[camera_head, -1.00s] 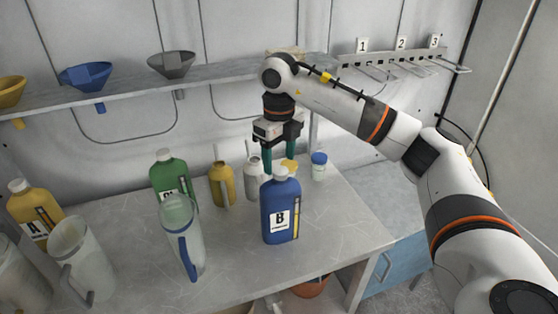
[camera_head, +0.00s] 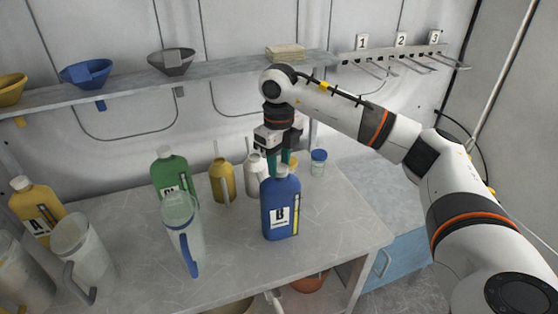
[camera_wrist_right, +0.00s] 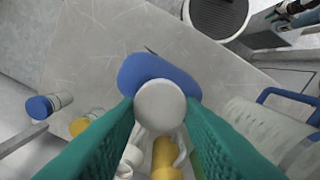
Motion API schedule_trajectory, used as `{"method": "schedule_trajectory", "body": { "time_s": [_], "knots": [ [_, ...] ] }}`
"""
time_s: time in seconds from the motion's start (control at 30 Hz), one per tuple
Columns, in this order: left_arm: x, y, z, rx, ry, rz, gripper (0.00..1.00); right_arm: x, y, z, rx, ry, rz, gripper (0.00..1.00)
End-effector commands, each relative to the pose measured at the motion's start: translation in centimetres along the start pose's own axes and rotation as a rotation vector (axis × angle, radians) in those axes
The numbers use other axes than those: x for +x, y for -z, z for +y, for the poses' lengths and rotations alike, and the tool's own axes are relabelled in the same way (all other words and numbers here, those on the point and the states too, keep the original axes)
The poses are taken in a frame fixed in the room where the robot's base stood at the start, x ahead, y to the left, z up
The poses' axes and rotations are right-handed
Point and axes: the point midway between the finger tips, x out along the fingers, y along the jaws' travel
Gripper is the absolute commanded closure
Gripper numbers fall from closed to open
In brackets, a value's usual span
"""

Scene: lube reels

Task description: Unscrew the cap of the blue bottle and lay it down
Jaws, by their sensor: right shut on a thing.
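Whether the cap has turned or come loose cannot be seen. A dark, teal-tipped shape at the upper right of the right wrist view, perhaps my left gripper (camera_wrist_right: 288,12), is too small to read.
Close behind stand a yellow bottle (camera_head: 222,182), a whitish bottle (camera_head: 253,166) and a blue-lidded jar (camera_head: 318,164). A green bottle (camera_head: 168,170) and a clear jug (camera_head: 180,225) stand left. The table's (camera_head: 335,220) right front is bare.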

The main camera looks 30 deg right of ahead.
Motion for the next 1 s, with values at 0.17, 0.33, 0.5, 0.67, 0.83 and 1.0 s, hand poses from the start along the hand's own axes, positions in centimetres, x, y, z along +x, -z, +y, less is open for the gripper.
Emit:
{"method": "schedule_trajectory", "body": {
  "time_s": [0.17, 0.33, 0.5, 0.67, 0.83, 1.0],
  "knots": [
    [0.5, 0.0, 0.0, 0.000, 0.000, 0.000, 0.64, 0.1, 0.0, -0.1, -0.160, -0.001, 0.001, 0.87],
    [0.8, 0.1, 0.0, 0.000, 0.000, 0.000, 0.64, 0.1, 0.0, -0.1, -0.375, -0.001, 0.000, 0.87],
    [0.9, 0.1, 0.0, 0.000, 0.000, 0.000, 0.64, 0.1, 0.0, -0.2, -0.450, -0.001, 0.000, 0.87],
    [0.8, 0.1, 0.0, 0.000, 0.000, 0.000, 0.64, 0.1, -0.1, -0.2, -0.450, 0.000, -0.001, 0.87],
    [1.1, 0.1, 0.0, 0.000, 0.000, -0.001, 0.64, 0.2, -0.1, -0.2, -0.520, -0.001, 0.000, 0.87],
    [1.6, 0.1, 0.0, 0.000, 0.000, -0.001, 0.64, 0.2, -0.1, -0.3, -0.749, 0.000, 0.000, 0.87]
  ]
}}
